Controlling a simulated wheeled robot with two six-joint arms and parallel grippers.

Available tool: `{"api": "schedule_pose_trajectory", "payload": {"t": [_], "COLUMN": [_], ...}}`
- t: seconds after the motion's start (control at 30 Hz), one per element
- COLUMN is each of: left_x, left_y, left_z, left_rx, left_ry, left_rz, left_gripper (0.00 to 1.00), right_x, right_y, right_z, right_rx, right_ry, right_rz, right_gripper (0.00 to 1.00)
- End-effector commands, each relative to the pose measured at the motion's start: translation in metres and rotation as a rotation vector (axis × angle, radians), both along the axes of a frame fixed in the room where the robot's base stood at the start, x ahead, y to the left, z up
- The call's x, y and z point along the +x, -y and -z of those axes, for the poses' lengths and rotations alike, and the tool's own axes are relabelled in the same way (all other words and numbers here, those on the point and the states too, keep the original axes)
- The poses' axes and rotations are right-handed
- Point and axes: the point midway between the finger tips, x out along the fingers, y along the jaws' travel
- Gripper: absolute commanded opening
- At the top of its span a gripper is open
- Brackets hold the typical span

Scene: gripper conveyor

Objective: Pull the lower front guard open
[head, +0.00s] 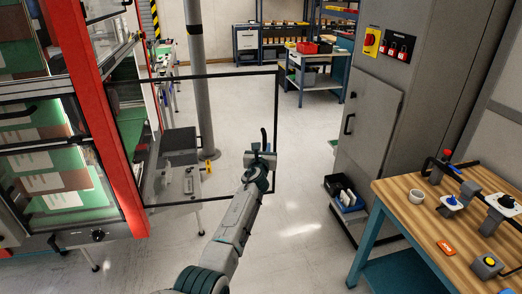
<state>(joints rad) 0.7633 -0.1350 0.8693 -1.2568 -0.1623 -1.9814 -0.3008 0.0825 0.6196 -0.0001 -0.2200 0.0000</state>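The lower front guard (222,76) is a clear panel in a thin black frame. It stands swung out from the red post of the machine on the left, with its free edge towards the middle of the view. Its black handle (264,136) is near that free edge. My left gripper (262,150) is at the handle, with the handle's upper end rising from between the fingers; it looks shut on it. The handle's lower part is hidden by the gripper. My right gripper is not in view.
A red post (103,140) and green-and-brown goods stand on the left. A grey pillar (199,80) rises behind the guard. A grey cabinet (378,110) and a wooden workbench (400,195) are on the right. Floor between guard and cabinet is mostly clear.

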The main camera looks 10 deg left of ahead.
Motion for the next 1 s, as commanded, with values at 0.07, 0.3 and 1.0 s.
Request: {"api": "schedule_pose_trajectory", "payload": {"t": [0.07,0.3,1.0], "left_x": [-0.014,-0.049,-0.071], "left_y": [0.001,0.003,0.002], "left_z": [-0.007,-0.004,0.019], "left_rx": [-0.002,-0.001,-0.04], "left_ry": [-0.001,0.0,-0.021], "left_rz": [0.0,0.0,-0.001], "left_gripper": [0.22,0.22,0.22], "right_x": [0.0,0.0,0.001], "right_y": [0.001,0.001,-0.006], "right_z": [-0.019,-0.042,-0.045], "right_rx": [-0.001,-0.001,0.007], "right_ry": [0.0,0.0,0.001], "right_rz": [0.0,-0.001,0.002], "right_gripper": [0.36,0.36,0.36]}}
